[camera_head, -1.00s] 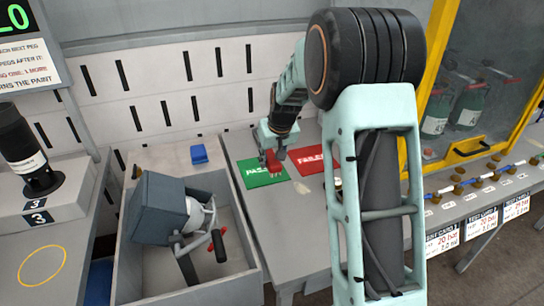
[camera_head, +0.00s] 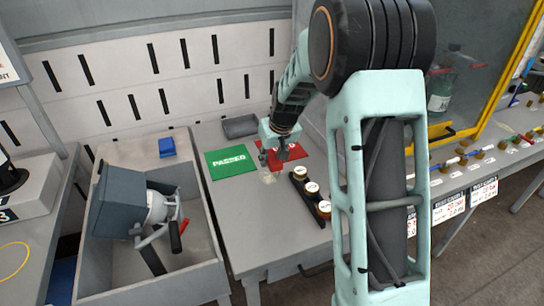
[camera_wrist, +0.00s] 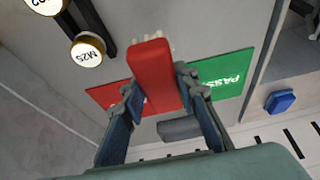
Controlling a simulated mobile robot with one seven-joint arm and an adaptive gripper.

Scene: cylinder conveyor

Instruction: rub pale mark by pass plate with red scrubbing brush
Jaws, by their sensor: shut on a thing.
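My gripper (camera_head: 275,156) is shut on the red scrubbing brush (camera_wrist: 152,72). In the wrist view the brush lies between both fingers, with pale bristles just past its end. The green pass plate (camera_head: 232,162) lies flat on the grey table; in the wrist view (camera_wrist: 228,72) it is right of the brush. In the head view the gripper is just right of the plate, low over the table. A small pale patch (camera_head: 268,178) shows below the gripper; I cannot tell whether it is the mark or bristles. The brush is mostly hidden there.
A red plate (camera_head: 294,151) lies behind and right of the gripper. A black rack with capped bottles (camera_head: 311,187) stands close on the right. A dark grey block (camera_head: 240,126) sits behind. A grey bin (camera_head: 207,245) with a lamp-like tool is left. Table front is clear.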

